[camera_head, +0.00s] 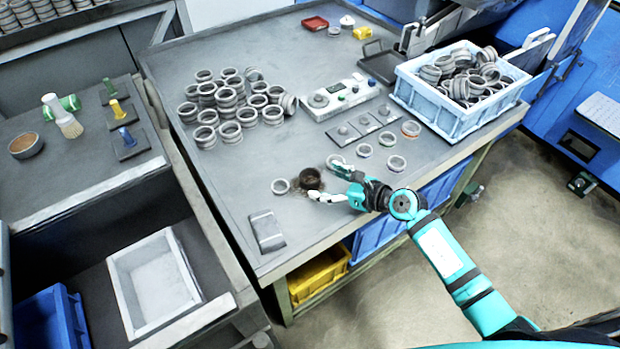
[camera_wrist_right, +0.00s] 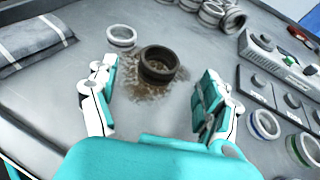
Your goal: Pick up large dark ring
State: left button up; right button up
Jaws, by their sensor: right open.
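The large dark ring (camera_head: 311,179) lies on the grey table near its front edge, on a patch of brown grime. It is brown-black and taller than the pale ring beside it. In the right wrist view the dark ring (camera_wrist_right: 158,65) sits just beyond and between my fingertips, apart from both. My right gripper (camera_head: 328,182) is open and empty, its two fingers spread towards the ring; it also shows in the right wrist view (camera_wrist_right: 155,85). My left gripper is not in view.
A pale ring (camera_head: 280,186) lies just left of the dark ring. Several stacked rings (camera_head: 235,95) stand behind. A light blue crate of rings (camera_head: 440,115) is at the right. A flat grey block (camera_head: 267,230) lies near the front left corner.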

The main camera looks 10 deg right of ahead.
aim_at(303, 174)
jog(key=x, duration=0.5)
jog(key=shift+w+r, duration=0.1)
jog(key=shift+c, duration=0.3)
jog(key=shift+r, duration=0.1)
jog(key=c, duration=1.3)
